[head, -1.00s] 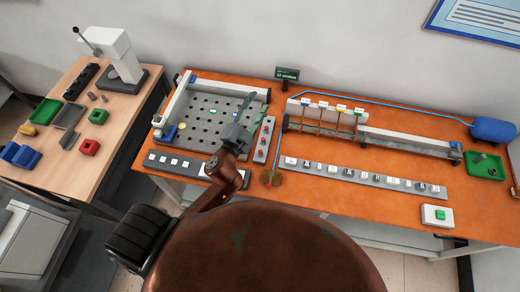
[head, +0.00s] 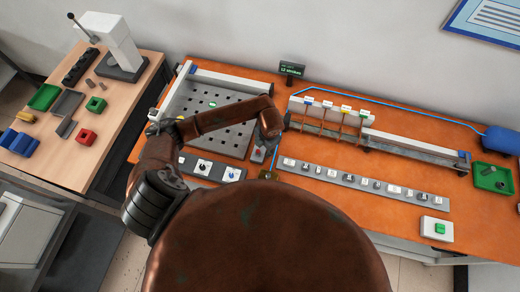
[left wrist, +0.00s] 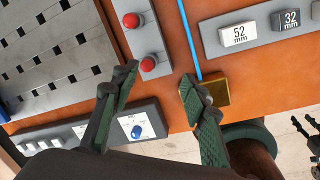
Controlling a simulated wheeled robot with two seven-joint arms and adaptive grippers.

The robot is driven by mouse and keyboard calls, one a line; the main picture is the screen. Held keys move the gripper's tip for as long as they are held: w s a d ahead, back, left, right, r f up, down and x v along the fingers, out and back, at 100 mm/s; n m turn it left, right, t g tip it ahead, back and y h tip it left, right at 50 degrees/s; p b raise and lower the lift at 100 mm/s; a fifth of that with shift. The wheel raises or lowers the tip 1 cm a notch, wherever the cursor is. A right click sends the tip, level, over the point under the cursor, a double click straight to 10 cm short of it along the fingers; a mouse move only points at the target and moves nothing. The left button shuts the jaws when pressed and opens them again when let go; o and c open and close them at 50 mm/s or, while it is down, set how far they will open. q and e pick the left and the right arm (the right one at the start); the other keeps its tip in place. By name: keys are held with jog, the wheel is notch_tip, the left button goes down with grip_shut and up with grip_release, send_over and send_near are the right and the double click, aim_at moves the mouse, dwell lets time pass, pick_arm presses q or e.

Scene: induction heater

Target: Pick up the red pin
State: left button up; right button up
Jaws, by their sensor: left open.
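In the left wrist view two round red pin heads, an upper one (left wrist: 131,20) and a lower one (left wrist: 148,64), stand on a narrow grey strip (left wrist: 146,38). My left gripper (left wrist: 158,98) is open and empty. Its fingertips lie beside and below the lower red pin in the picture, the left one close to the strip's end. Whether either finger touches anything I cannot tell. Dark finger-like parts at the right edge, possibly my right gripper (left wrist: 308,138), show only partly.
A brass block (left wrist: 220,92) is right by the right fingertip. A panel with a blue knob (left wrist: 137,131) lies below. The perforated plate (head: 205,90) is left of the strip; labelled blocks on a grey rail (head: 375,187) are right.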

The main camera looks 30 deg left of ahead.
aim_at(259, 151)
pick_arm(q)
jog(key=shift+a+f+p, duration=0.3)
jog(key=shift+a+f, duration=0.7)
jog(key=f, duration=0.1)
jog(key=f+p, duration=0.1)
jog(key=f, duration=0.1)
jog(key=f+p, duration=0.1)
jog(key=f, duration=0.1)
jog(key=shift+a, duration=0.3)
jog(key=shift+w+a+f, duration=0.1)
jog(key=shift+f, duration=0.2)
jog(key=shift+c, duration=0.5)
grip_shut()
